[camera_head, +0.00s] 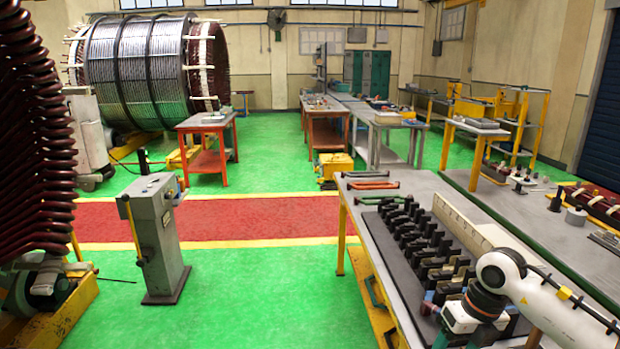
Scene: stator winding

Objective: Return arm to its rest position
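My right arm (545,305), white with dark joints, comes in from the lower right corner over the near end of the workbench (352,196). Its wrist bends down and ends in a white and dark gripper (468,318) above the near end of a dark tray (398,262). The fingertips are not clear against the dark parts and the lower picture edge, so I cannot tell whether they are open or hold anything. My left arm and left gripper are not in view.
Rows of black blocks (425,236) stand on the tray close to the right gripper. A pale upright strip (462,222) runs along their right side. Red and green clamps (373,185) lie at the bench's far end. A grey pedestal (157,235) stands on the open green floor.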

